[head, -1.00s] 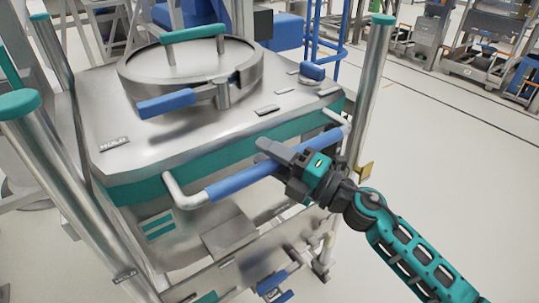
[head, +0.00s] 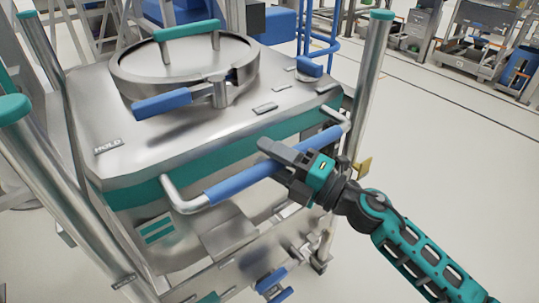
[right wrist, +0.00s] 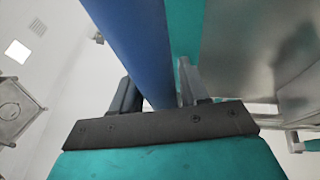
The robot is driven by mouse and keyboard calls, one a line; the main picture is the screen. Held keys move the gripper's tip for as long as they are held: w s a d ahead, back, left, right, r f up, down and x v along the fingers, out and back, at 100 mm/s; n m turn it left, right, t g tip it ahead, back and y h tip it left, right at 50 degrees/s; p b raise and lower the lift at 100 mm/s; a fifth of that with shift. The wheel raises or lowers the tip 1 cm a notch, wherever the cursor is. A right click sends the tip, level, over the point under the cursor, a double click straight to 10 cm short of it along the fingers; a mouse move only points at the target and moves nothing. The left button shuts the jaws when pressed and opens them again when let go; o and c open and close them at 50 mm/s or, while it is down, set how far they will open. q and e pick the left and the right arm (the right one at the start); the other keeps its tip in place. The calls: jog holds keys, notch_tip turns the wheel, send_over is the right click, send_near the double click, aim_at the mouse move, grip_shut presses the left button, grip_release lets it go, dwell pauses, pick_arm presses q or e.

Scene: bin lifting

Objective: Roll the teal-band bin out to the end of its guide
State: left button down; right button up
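The teal-band bin (head: 143,196) is a steel box with a round lid and a teal stripe around its upper edge. It stands between steel posts in the left and middle of the head view. A blue-sleeved handle bar (head: 246,182) runs across its near side and also shows in the right wrist view (right wrist: 134,45). My left gripper is not in view.
Teal-capped posts stand at left (head: 40,150) and right (head: 368,90). A lower blue handle (head: 272,280) sits under the bin. Open pale floor (head: 440,150) lies to the right. Carts (head: 475,45) stand at the back right.

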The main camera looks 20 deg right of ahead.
jog(key=shift+o, duration=0.9)
pick_arm(q)
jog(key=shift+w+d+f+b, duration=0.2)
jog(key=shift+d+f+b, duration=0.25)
jog(key=shift+b, duration=0.65)
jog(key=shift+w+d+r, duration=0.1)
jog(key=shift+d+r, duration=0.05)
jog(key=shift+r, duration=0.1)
pick_arm(e)
jog(key=v, duration=1.3)
jog(key=shift+w, duration=0.15)
